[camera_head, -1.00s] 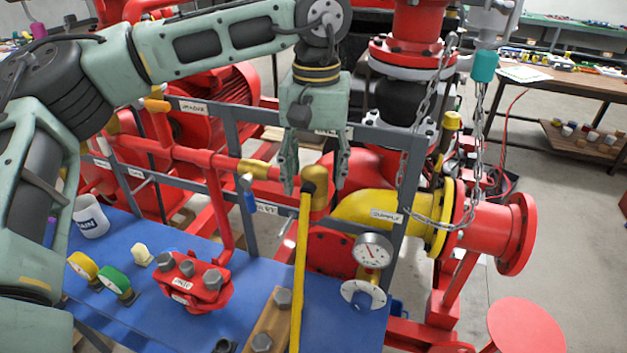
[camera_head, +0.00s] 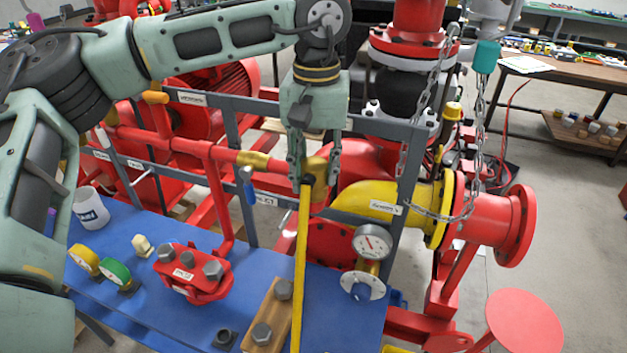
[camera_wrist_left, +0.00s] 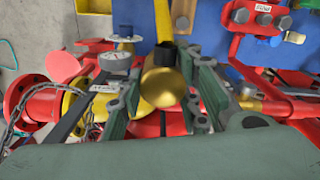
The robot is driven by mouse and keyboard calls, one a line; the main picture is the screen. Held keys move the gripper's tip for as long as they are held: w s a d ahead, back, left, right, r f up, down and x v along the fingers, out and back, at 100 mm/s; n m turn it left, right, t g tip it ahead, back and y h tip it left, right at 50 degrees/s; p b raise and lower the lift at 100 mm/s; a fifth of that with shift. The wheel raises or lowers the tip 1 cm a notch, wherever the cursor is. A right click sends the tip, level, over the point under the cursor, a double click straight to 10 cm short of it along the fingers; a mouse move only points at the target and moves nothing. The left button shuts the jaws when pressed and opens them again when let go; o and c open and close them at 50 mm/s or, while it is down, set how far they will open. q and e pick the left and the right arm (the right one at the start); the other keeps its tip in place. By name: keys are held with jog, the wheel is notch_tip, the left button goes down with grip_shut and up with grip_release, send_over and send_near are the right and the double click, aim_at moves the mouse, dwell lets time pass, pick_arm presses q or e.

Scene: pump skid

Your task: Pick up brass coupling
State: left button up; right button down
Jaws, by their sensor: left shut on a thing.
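The brass coupling (camera_head: 317,168) is a gold cylinder with a dark collar at the upper end of a long yellow hose or rod (camera_head: 300,270), which runs down past the blue table's front. My left gripper (camera_head: 316,179) comes down from above and is shut on the coupling, one finger on each side. In the left wrist view the coupling (camera_wrist_left: 163,86) shows end-on between the fingers, with its dark collar and the yellow length behind it. The fingers hide part of its sides in the head view. My right gripper is not in view.
A grey frame (camera_head: 232,130) and red pipe (camera_head: 180,142) with another brass fitting (camera_head: 254,160) stand close by. A yellow elbow (camera_head: 365,200) and gauge (camera_head: 371,243) are to the right. The blue table (camera_head: 150,310) holds a red clamp (camera_head: 190,272) and a mug (camera_head: 90,208).

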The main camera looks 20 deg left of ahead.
aim_at(315, 165)
pick_arm(q)
jog(key=shift+r, duration=0.15)
grip_shut()
jog(key=shift+r+b, duration=0.6)
jog(key=r+b, duration=0.1)
jog(key=r, duration=0.1)
jog(key=shift+s+r+b, duration=0.3)
jog(key=shift+b, duration=0.05)
jog(key=s+r+b, duration=0.3)
jog(key=s+r, duration=0.4)
jog(key=s, duration=0.4)
